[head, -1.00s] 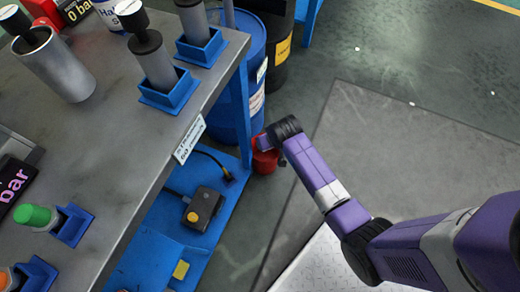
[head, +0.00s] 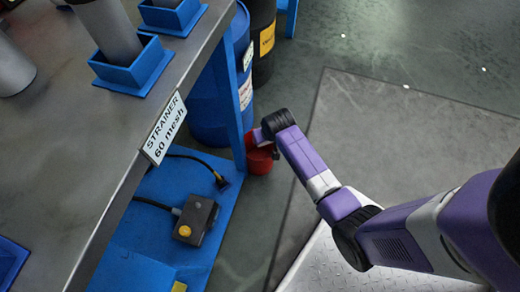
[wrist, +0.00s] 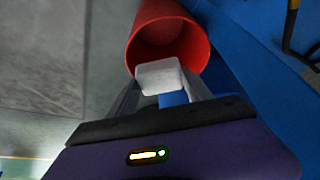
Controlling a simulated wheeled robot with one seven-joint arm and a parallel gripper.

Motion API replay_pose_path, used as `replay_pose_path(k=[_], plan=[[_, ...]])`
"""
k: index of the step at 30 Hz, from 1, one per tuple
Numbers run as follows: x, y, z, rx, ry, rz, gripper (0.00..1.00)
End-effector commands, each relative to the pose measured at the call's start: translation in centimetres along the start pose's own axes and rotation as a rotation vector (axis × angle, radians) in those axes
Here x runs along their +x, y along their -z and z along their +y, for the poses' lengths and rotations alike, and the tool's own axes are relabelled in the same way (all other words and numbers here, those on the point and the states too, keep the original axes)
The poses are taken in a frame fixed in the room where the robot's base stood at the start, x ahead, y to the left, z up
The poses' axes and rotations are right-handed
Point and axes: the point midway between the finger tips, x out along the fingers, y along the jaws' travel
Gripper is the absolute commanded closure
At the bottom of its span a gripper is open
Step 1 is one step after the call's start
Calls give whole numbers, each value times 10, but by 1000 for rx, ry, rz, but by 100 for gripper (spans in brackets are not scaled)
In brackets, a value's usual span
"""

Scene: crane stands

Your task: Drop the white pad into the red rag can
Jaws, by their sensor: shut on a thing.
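The red rag can (head: 260,160) stands on the floor beside the blue bench leg, partly hidden behind my arm's end in the head view. In the wrist view the red can (wrist: 190,25) shows its open mouth, and its inside looks empty where I can see it. My gripper (wrist: 162,82) is shut on the white pad (wrist: 160,75). The pad overlaps the near rim of the can in the wrist view. I cannot tell whether it is above the opening or just short of it. The pad and fingertips are hidden in the head view.
The grey workbench (head: 80,130) with blue holders fills the left. Its lower blue shelf (head: 150,230) holds a pedal box (head: 196,218) and cables close to the can. A blue drum (head: 207,110) stands behind the can. Open floor (head: 400,130) lies to the right.

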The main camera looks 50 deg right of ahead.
Motion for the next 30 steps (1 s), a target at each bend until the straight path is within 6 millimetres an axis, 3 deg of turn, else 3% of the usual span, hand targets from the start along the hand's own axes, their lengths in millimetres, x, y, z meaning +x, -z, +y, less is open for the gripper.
replay_pose_path(k=[1,5,16,17,20,30], plan=[[11,-5,0,0,0,0,74],[20,-8,0,0,0,1,74],[21,-9,0,0,0,0,74],[21,-9,0,0,0,0,36],[21,-9,0,0,0,0,16],[19,-9,0,0,0,0,16]])
